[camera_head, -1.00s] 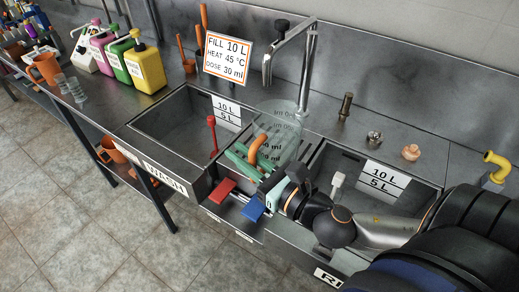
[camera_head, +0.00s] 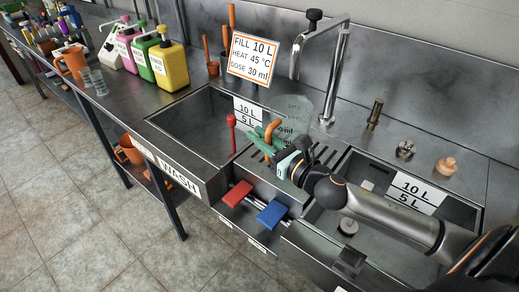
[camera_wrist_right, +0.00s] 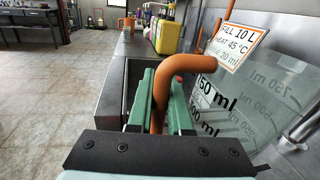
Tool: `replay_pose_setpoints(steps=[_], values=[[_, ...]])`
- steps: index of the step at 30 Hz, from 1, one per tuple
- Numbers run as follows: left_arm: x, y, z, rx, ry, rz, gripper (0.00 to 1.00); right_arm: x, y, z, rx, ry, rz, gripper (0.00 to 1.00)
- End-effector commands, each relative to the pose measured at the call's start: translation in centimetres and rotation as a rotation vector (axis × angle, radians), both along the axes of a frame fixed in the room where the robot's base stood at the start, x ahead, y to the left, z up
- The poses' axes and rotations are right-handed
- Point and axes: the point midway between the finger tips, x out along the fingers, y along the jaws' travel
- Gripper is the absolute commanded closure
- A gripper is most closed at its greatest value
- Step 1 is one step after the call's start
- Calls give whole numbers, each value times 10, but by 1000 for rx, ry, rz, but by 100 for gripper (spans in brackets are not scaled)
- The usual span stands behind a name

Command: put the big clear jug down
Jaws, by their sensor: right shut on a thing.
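The big clear jug (camera_head: 298,106) has printed volume marks and an orange handle (camera_head: 272,131). In the head view it is at the divider between the two basins, below the tap; I cannot tell whether its base touches anything. My right gripper (camera_head: 267,139), with green fingers, is shut on the handle from the front. In the right wrist view the orange handle (camera_wrist_right: 163,95) passes between the green fingers (camera_wrist_right: 160,103), with the jug's clear wall (camera_wrist_right: 232,105) to the right. The jug's lower part is mostly hidden. My left gripper is not in view.
The wash basin (camera_head: 190,125) is left, the other basin (camera_head: 385,235) right, with a slatted strip (camera_head: 325,155) between. The tap (camera_head: 343,75) and fill sign (camera_head: 253,57) stand behind. Coloured canisters (camera_head: 171,66) stand left.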

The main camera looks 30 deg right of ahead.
Motion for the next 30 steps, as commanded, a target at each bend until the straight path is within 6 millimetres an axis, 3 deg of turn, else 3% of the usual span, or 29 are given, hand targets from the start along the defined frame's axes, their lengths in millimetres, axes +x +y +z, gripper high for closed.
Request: replay_pose_setpoints(steps=[10, 22, 23, 30], values=[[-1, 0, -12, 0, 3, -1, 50, 6, -3, -38, 2, 0, -1, 100], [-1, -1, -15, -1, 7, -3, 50, 6, -3, -43, -2, 0, 0, 100], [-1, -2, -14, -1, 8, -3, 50, 6, -3, -42, -1, 0, 0, 80], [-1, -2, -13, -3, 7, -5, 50, 6, -3, -42, 0, 1, 0, 53]])
